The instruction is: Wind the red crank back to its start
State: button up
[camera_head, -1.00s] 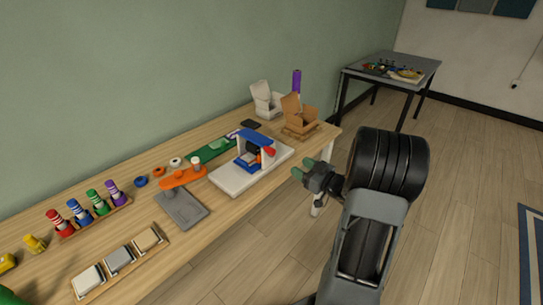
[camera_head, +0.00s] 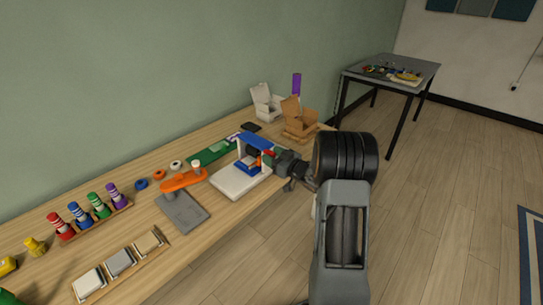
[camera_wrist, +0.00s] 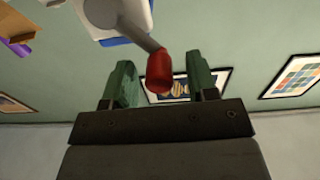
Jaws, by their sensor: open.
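The red crank handle (camera_wrist: 159,72) shows in the wrist view between the two green fingers of my gripper (camera_wrist: 162,84), with a gap on each side. Its grey arm (camera_wrist: 133,22) runs up and left to a round hub. In the head view the red crank (camera_head: 268,153) sits at the right side of a blue-framed device (camera_head: 250,142) on a white base (camera_head: 231,184). My gripper (camera_head: 276,158) is open at the crank, and its fingers are partly hidden there.
A small dark table (camera_head: 400,75) stands at the back right.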

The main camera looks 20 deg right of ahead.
jog(key=shift+w+a, duration=0.1)
jog(key=shift+w, duration=0.1)
jog(key=shift+c, duration=0.4)
grip_shut()
